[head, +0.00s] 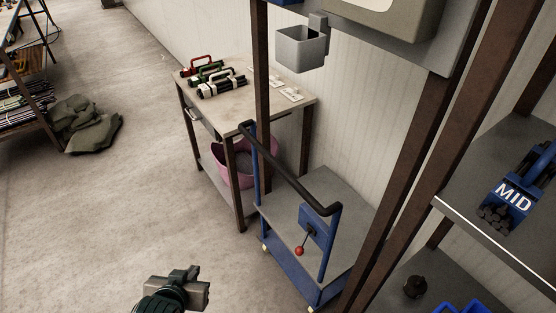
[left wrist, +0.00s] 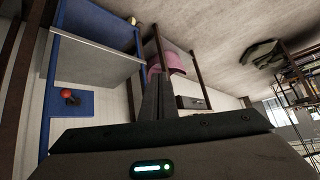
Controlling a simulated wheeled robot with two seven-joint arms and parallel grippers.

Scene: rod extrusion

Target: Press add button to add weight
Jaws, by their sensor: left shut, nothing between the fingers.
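No button marked "add" can be made out in either view. A blue box with a red-knobbed lever (head: 299,250) stands on the blue cart (head: 335,262) in the head view. A red knob (left wrist: 67,94) on a blue panel also shows at the left of the left wrist view. A grey machine housing (head: 425,45) is cut off at the top of the head view. My left gripper (head: 188,272) is low in the head view, left of the cart and apart from it. Its fingers (left wrist: 158,92) are shut and empty in the left wrist view. My right gripper is out of view.
A table (head: 290,112) with coloured rod bundles (head: 222,84) stands behind the cart, with a pink tub (head: 233,170) below. A shelf with a "MID" holder (head: 513,195) is at right. Brown posts and the black cart handle (head: 290,172) are obstacles.

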